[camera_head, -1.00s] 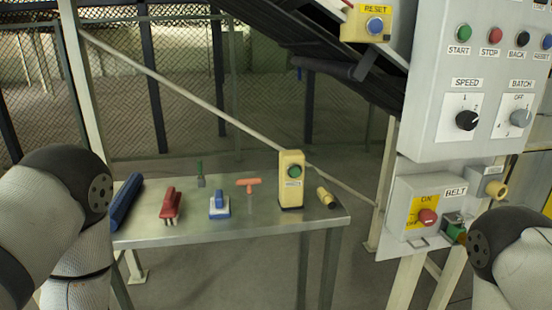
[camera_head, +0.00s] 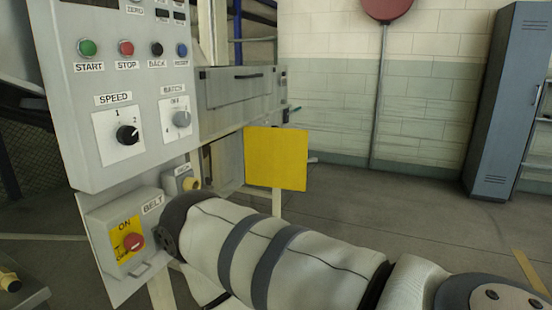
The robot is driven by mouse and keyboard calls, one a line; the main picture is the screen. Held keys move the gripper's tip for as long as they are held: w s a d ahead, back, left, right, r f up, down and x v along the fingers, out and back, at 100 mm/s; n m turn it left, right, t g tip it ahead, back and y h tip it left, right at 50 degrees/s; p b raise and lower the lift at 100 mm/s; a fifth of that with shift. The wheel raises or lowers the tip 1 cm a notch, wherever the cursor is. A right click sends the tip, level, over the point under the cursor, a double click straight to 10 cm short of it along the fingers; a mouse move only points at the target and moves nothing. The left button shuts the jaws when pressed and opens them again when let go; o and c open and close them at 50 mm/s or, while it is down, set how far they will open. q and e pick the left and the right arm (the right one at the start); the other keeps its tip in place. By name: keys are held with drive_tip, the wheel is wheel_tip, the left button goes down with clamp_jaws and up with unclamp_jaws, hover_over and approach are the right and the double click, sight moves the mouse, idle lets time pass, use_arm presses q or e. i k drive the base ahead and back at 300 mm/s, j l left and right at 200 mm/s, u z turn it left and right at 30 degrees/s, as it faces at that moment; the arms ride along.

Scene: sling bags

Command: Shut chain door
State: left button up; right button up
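A flat yellow panel (camera_head: 276,158) stands out from the grey machine behind the control box. It looks like an open door, but no label on it is readable, so I cannot tell for sure that it is the chain door. The opening beside it, under the grey machine housing (camera_head: 238,88), is partly hidden. My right arm crosses the lower part of the view from the right, in front of and below the yellow panel. Its far end is by the belt switch box, and the gripper is hidden. My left gripper is out of view.
The control box (camera_head: 85,165) with buttons and knobs fills the left. A blue-grey locker (camera_head: 505,100) stands at the right. The floor (camera_head: 400,200) between panel and locker is clear.

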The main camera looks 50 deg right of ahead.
sight(275, 158)
drive_tip(key=l+u, duration=0.1)
drive_tip(key=l, duration=0.5)
drive_tip(key=i+l+u, duration=0.15)
drive_tip(key=l, duration=0.5)
drive_tip(key=l+u, duration=0.1)
drive_tip(key=l, duration=0.5)
drive_tip(key=k+l+u, duration=0.15)
drive_tip(key=l, duration=0.45)
drive_tip(key=l+u, duration=0.1)
drive_tip(key=l, duration=0.55)
drive_tip(key=l+u, duration=0.1)
drive_tip(key=l, duration=0.5)
drive_tip(key=k+l+u, duration=0.15)
drive_tip(key=l, duration=0.45)
drive_tip(key=k+l+u, duration=0.1)
drive_tip(key=l, duration=0.5)
drive_tip(key=l+u, duration=0.15)
drive_tip(key=l, duration=0.4)
drive_tip(key=k+l+u, duration=0.1)
drive_tip(key=l, duration=0.45)
drive_tip(key=k+l+u, duration=0.15)
drive_tip(key=l, duration=0.35)
drive_tip(key=i+l, duration=0.05)
